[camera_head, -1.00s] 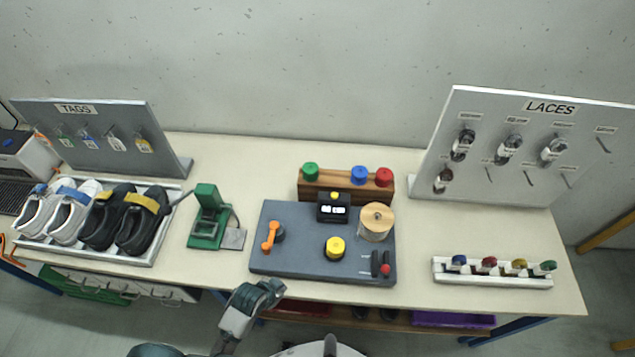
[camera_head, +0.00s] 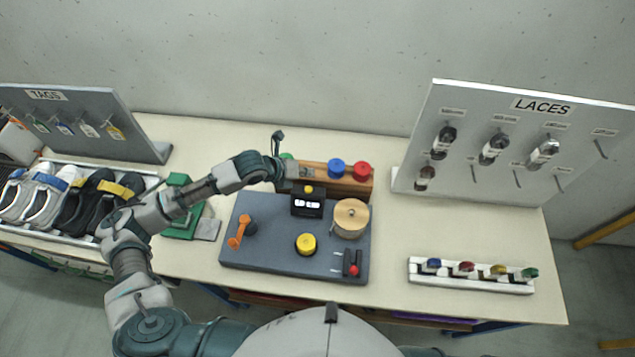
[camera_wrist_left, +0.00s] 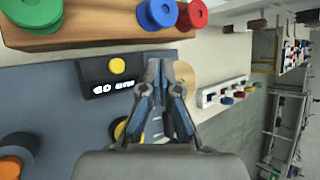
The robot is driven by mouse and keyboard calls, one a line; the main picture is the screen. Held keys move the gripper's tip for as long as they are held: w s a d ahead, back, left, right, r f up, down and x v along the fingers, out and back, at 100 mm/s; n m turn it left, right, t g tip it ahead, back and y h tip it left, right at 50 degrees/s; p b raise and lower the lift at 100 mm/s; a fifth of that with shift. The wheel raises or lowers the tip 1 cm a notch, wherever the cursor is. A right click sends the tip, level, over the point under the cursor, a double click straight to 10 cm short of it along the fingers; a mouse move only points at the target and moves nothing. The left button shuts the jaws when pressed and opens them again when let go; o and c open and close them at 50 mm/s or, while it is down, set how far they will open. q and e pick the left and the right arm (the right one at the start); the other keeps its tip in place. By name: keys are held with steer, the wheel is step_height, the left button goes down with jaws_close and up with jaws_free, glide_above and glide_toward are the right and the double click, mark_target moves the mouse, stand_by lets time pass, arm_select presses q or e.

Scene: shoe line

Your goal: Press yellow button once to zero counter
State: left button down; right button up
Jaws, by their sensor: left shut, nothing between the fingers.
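The counter (camera_head: 308,205) is a small black box with a white-digit display, on the back of the grey-blue board (camera_head: 265,210). Its small yellow button (camera_head: 308,189) is on top and uncovered; it also shows in the left wrist view (camera_wrist_left: 117,66). My left gripper (camera_head: 304,173) is shut and empty, just behind and above the counter in the head view. In the left wrist view the closed fingertips (camera_wrist_left: 160,66) appear right of the button, with a gap in the picture. I cannot tell their height above it. My right gripper is not in view.
A larger yellow knob (camera_head: 306,243), an orange lever (camera_head: 239,233), a wooden spool (camera_head: 351,217) and a red-tipped lever (camera_head: 352,266) are on the board. Behind stands a wooden block (camera_head: 345,183) with green, blue and red spools.

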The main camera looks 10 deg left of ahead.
arm_select(q)
steer(key=b, duration=0.7)
glide_above(306, 189)
steer(key=shift+m, duration=0.4)
step_height(306, 189, down, 6)
steer(key=shift+f, duration=0.15)
steer(key=shift+f+b, duration=0.35)
steer(key=shift+f, duration=0.35)
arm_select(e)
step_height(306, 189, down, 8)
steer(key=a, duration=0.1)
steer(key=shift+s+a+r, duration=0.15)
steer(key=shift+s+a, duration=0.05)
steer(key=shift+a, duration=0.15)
arm_select(q)
steer(key=shift+d, duration=0.1)
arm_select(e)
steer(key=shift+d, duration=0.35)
arm_select(q)
steer(key=shift+f, duration=0.1)
steer(key=shift+f, duration=0.25)
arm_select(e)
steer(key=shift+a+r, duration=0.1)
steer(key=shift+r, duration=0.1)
